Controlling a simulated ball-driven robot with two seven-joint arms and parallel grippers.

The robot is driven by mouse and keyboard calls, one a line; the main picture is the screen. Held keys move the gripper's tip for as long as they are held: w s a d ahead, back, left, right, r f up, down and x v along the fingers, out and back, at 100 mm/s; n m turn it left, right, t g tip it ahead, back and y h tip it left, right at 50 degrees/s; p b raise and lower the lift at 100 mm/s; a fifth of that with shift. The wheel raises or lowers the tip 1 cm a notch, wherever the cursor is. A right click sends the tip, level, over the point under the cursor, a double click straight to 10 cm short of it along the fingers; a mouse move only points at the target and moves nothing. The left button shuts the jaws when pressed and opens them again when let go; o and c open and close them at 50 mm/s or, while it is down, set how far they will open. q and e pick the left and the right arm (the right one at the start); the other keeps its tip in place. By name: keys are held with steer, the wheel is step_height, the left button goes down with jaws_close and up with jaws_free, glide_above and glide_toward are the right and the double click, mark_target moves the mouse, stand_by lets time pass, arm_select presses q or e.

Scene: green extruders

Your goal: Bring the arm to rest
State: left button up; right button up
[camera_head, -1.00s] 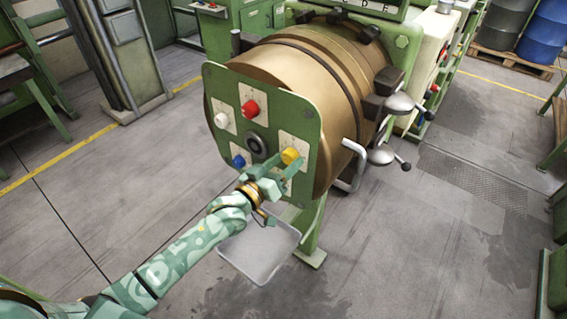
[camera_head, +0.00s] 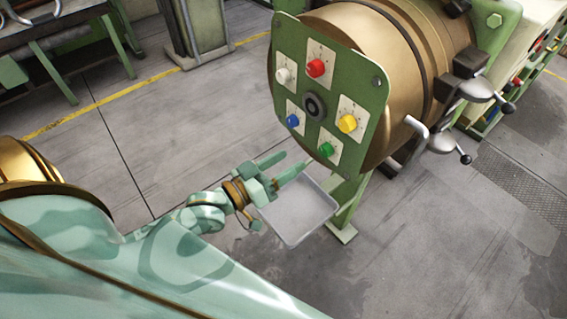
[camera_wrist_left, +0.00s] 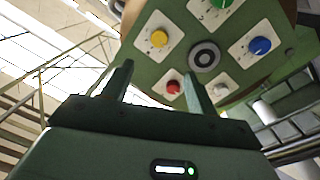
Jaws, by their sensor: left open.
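My left gripper (camera_head: 284,166) is open and empty. It hangs in front of and below the green control panel (camera_head: 330,55), apart from it. The panel carries a white knob (camera_head: 284,74), a red knob (camera_head: 316,68), a yellow knob (camera_head: 348,123), a blue knob (camera_head: 292,120) and a green knob (camera_head: 326,149), around a dark round hub (camera_head: 314,105). In the left wrist view the two fingers (camera_wrist_left: 158,80) stand apart with nothing between them, and the panel (camera_wrist_left: 185,65) shows beyond them. My right gripper is not in view.
A bronze drum (camera_head: 400,50) stands behind the panel, with a bent metal handle (camera_head: 417,126) at its right. Open concrete floor (camera_head: 160,140) stretches to the left.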

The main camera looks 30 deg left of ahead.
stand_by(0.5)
arm_select(q)
steer(key=s+a+f+m+g+y+b, duration=0.1)
steer(key=s+a+f+g+y+b, duration=0.2)
steer(key=f, duration=0.9)
steer(key=s+a+f+m+g+y+b, duration=0.1)
steer(key=s+a+f+g, duration=0.3)
steer(key=f, duration=0.9)
steer(key=s+a+f+m+g+y+b, duration=0.1)
steer(key=s+a+f+m+y, duration=0.3)
steer(key=f, duration=0.8)
steer(key=s+d+f+n+g+b, duration=0.15)
steer(key=s+f+g+b, duration=0.45)
steer(key=s+f, duration=1.05)
steer(key=s+d+f+g+b, duration=0.2)
steer(key=s+d+f+b, duration=0.3)
steer(key=s+f, duration=0.3)
steer(key=shift+d+f+h, duration=0.35)
steer(key=shift+d+h, duration=0.05)
steer(key=shift+d, duration=0.05)
steer(key=shift+w, duration=0.1)
